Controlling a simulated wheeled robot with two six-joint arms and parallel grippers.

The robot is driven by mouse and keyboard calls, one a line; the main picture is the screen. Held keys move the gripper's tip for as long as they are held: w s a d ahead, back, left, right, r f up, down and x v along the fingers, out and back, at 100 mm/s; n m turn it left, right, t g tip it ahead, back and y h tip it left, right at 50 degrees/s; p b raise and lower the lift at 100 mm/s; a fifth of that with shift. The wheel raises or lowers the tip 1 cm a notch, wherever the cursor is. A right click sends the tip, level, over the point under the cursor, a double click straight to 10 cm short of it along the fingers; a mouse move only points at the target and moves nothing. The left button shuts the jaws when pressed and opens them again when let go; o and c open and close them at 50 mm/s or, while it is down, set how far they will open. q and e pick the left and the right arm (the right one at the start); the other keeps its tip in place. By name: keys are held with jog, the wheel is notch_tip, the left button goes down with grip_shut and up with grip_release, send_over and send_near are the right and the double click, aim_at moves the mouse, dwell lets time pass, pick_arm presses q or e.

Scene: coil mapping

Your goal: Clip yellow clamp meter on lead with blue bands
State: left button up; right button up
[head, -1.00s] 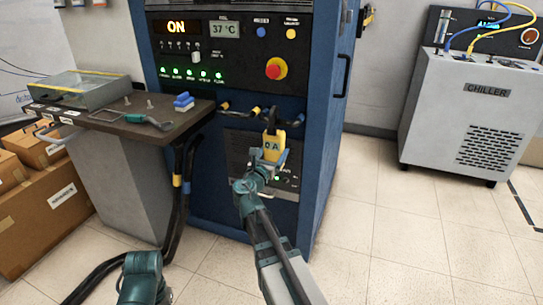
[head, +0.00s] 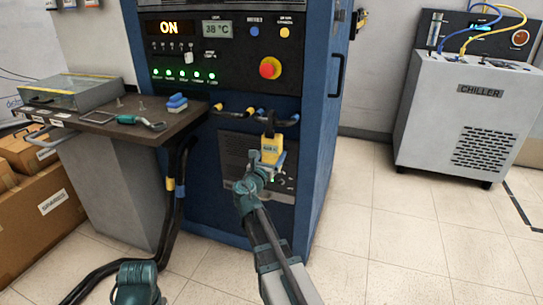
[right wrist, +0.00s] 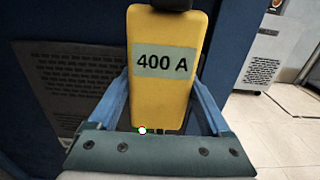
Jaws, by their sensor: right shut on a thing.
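The yellow clamp meter (head: 272,150) stands upright in front of the blue cabinet, its label reading 400 A in the right wrist view (right wrist: 163,90). My right gripper (head: 265,169) is shut on its body, with blue fingers on both sides. The meter's black jaw (head: 270,122) overlaps the right-hand lead with blue bands (head: 293,118) at the cabinet front. I cannot tell from the picture whether the jaw is fully closed around it. The lead with yellow bands (head: 218,107) is to the left, apart from the jaw. My left gripper is out of view.
A dark side table (head: 165,120) at left holds a clear-lidded case (head: 75,93), a teal-handled tool (head: 140,121) and blue blocks (head: 177,102). Thick black cables (head: 172,160) hang beside it. A chiller (head: 465,115) stands at right, with free floor between it and the cabinet.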

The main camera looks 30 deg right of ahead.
jog(key=shift+f, duration=0.2)
jog(key=o, duration=1.5)
jog(key=shift+s+a, duration=0.1)
jog(key=v, duration=1.3)
jog(key=shift+s+a, duration=0.2)
